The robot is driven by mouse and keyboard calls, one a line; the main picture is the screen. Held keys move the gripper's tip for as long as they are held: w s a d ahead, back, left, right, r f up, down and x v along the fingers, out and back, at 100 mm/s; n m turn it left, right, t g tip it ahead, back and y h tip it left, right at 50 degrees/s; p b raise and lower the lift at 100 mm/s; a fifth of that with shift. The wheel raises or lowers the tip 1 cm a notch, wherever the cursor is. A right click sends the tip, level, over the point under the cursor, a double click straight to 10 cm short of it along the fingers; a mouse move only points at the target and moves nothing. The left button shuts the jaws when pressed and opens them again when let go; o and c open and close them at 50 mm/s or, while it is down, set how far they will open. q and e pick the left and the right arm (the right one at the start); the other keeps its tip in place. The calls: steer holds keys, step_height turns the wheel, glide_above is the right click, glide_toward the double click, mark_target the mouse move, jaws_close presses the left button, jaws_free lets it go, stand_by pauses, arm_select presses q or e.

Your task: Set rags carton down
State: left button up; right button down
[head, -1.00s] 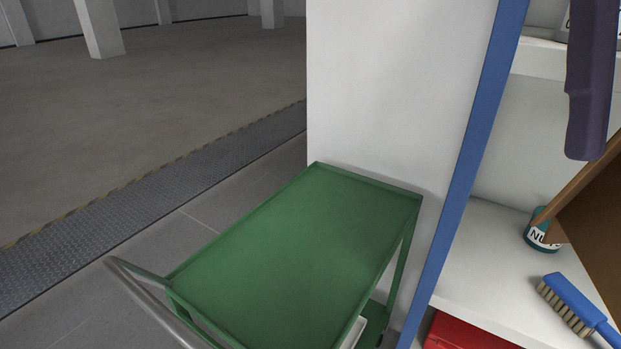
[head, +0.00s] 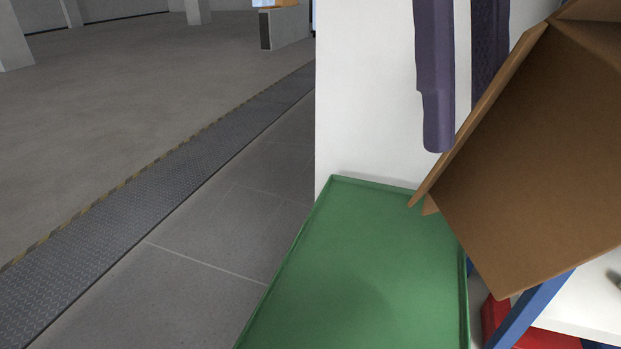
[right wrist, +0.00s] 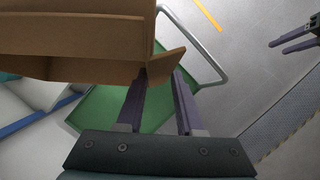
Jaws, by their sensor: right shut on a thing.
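The rags carton is a brown open cardboard box (head: 540,150) at the right of the head view, tilted, with one edge and a flap over the green cart's right side. In the right wrist view the carton (right wrist: 70,35) fills the upper left. My right gripper (head: 462,120) has purple fingers at the carton's left wall and is shut on it. In the wrist view the fingers (right wrist: 160,75) meet the carton's flap side. The far finger is partly hidden. My left gripper (right wrist: 290,42) shows at the upper right of the wrist view, empty, with its fingers apart.
The green cart top (head: 350,275) is bare. A white wall (head: 365,90) stands behind it. At the lower right are a blue shelf post (head: 535,308), a white shelf (head: 580,310) and a red bin (head: 495,318). Open floor lies to the left.

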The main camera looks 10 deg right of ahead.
steer(key=a+f+n+t+y+b, duration=0.3)
steer(key=a+f+n+t+b, duration=0.3)
steer(key=f, duration=0.5)
steer(key=w+d+f+n+t+y+b, duration=0.3)
steer(key=d+f+n+t+y+b, duration=0.1)
steer(key=d+f+y, duration=0.15)
arm_select(q)
step_height(320, 180, down, 14)
steer(key=b, duration=0.3)
steer(key=shift+s+d+f+b, duration=0.25)
steer(key=shift+d+b, duration=0.15)
arm_select(e)
step_height(320, 180, down, 19)
steer(key=shift+a+r, duration=0.2)
steer(key=shift+a, duration=0.05)
steer(key=shift+w, duration=0.1)
steer(key=c, duration=0.5)
jaws_free()
steer(key=shift+c, duration=0.2)
arm_select(q)
steer(key=shift+a, duration=0.1)
